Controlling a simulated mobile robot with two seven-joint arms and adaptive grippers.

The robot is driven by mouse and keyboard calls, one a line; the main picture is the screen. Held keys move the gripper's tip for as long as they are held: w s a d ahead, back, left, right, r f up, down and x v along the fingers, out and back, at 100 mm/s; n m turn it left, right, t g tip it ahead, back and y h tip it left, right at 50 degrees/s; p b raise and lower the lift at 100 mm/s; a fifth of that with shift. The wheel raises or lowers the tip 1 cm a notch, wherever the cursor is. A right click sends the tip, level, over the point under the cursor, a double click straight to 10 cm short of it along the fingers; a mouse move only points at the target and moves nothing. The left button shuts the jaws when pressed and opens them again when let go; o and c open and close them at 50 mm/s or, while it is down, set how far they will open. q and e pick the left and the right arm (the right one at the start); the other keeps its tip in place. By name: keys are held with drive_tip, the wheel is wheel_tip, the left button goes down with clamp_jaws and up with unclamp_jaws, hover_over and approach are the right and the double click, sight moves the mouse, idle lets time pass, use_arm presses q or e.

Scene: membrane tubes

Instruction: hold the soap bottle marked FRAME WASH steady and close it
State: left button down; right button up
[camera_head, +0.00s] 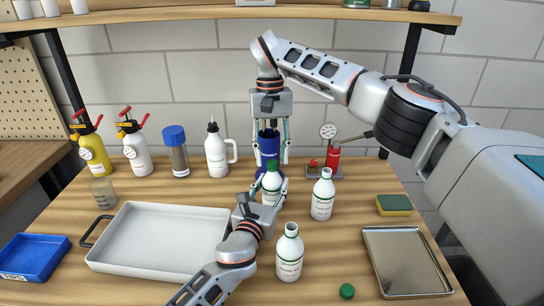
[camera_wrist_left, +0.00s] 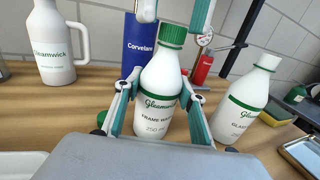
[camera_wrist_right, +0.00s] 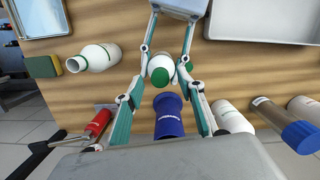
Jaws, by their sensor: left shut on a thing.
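The white FRAME WASH bottle (camera_wrist_left: 158,100) stands upright on the table, with its green cap (camera_wrist_left: 173,36) sitting on its neck. Whether the cap is fully tight cannot be seen. My left gripper (camera_head: 268,194) is shut around the bottle's body, a finger on each side in the left wrist view. My right gripper (camera_head: 270,160) points down from above, its fingers spread apart. In the right wrist view the cap (camera_wrist_right: 160,76) lies between and beyond the open right fingers, which do not appear to touch it.
Two similar white bottles with green bands (camera_head: 322,196) (camera_head: 289,254) stand to the right. A loose green cap (camera_head: 347,291) lies near the front. A blue bottle (camera_head: 265,148) stands just behind. A white tray (camera_head: 160,205), metal tray (camera_head: 370,265) and sponge (camera_head: 394,205) flank the work area.

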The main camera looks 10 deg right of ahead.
use_arm(q)
drive_tip(key=shift+f, duration=0.1)
use_arm(e)
wheel_tip(320, 180, up, 4)
drive_tip(key=shift+f, duration=0.15)
drive_tip(key=shift+c, duration=0.4)
